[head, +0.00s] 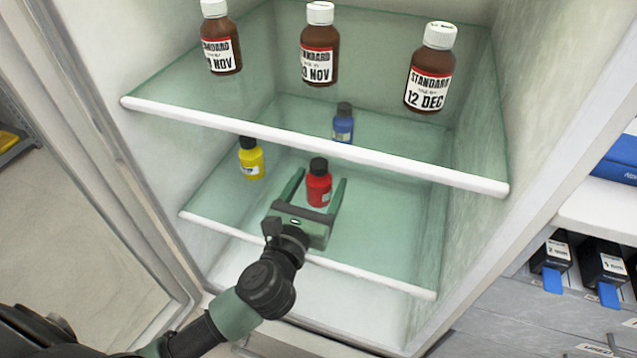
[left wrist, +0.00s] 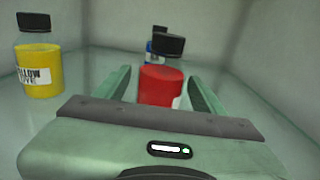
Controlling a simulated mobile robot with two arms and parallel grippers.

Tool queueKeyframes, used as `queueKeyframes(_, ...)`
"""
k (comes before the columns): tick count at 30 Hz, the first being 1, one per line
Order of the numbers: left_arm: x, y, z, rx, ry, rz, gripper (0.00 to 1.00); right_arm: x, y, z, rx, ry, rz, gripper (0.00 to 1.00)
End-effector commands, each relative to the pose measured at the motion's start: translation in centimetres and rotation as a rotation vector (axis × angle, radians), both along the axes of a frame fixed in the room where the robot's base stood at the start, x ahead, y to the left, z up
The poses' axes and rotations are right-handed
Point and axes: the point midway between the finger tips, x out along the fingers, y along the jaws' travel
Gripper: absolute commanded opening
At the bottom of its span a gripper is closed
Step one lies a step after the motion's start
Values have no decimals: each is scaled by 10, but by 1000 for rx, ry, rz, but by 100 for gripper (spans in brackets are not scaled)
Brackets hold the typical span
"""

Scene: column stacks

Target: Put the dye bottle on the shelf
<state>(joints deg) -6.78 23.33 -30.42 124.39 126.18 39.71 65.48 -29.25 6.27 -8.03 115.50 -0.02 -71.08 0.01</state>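A red dye bottle (head: 319,188) with a black cap stands upright on the lower glass shelf (head: 385,262) of the cabinet. It also shows in the left wrist view (left wrist: 160,86). My left gripper (head: 321,176) is open, with one finger on each side of the red bottle and a gap visible on both sides. A yellow dye bottle (head: 251,160) stands on the same shelf to the left, and a blue bottle (head: 343,126) stands farther back. My right gripper is not in view.
The upper shelf's white front edge (head: 310,145) runs above my left gripper. Several brown bottles, one labelled 12 DEC (head: 429,75), stand on that upper shelf. Cabinet walls close in both sides. Black boxes (head: 552,257) sit outside at right.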

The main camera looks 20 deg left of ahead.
Motion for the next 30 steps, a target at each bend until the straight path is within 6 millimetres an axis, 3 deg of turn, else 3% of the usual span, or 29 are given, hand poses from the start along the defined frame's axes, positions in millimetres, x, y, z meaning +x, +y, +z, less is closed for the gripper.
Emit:
queueKeyframes(8,0,0,4,0,-1,0,69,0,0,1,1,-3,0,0)
queueKeyframes(17,-58,2,0,-2,7,-1,69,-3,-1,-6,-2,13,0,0)
queueKeyframes(24,-102,4,-1,0,5,0,69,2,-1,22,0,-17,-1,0)
queueKeyframes(30,-118,4,2,1,1,0,69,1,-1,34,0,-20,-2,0)
